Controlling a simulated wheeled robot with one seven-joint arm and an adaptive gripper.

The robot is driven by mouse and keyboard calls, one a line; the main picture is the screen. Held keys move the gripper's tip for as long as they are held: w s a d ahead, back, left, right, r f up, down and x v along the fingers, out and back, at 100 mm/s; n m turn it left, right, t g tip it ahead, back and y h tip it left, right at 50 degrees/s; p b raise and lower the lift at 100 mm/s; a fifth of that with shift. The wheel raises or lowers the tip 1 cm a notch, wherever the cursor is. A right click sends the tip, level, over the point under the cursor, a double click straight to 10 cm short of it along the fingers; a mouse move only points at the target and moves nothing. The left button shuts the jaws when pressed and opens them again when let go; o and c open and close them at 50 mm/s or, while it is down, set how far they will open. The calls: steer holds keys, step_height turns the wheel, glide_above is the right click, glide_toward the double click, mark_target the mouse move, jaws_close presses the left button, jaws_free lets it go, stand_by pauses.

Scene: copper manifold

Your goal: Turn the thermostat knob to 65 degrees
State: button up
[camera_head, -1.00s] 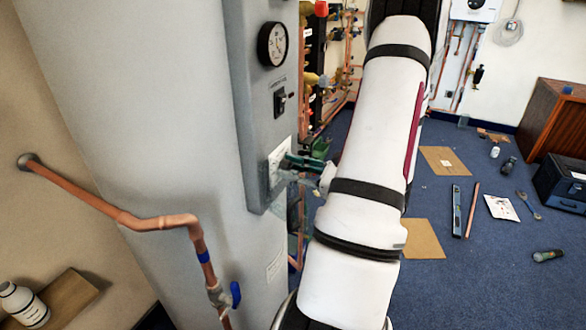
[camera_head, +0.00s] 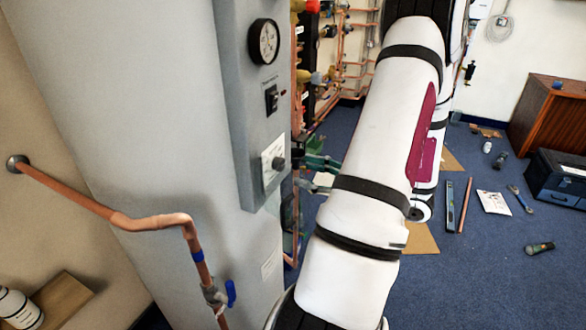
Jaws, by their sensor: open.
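The thermostat knob (camera_head: 278,163) is a small dark knob on a white dial plate (camera_head: 268,151), low on the grey control panel of the large grey cylinder. The dial marks are too small to read, so I cannot tell the knob's setting. My gripper (camera_head: 300,172) is open, just right of the knob, with its fingers pointing toward the panel. A small gap shows between the fingers and the knob, and nothing is seen between them. The gripper's base is partly hidden behind my white arm.
A round gauge (camera_head: 264,41) and a black switch (camera_head: 272,98) sit above the knob on the panel. A copper pipe (camera_head: 150,221) with a blue-handled valve (camera_head: 231,293) runs at the lower left. Tools lie on the blue floor at the right.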

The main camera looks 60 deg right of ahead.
steer(key=s, duration=0.5)
steer(key=shift+s+d, duration=0.2)
steer(key=shift+s, duration=0.1)
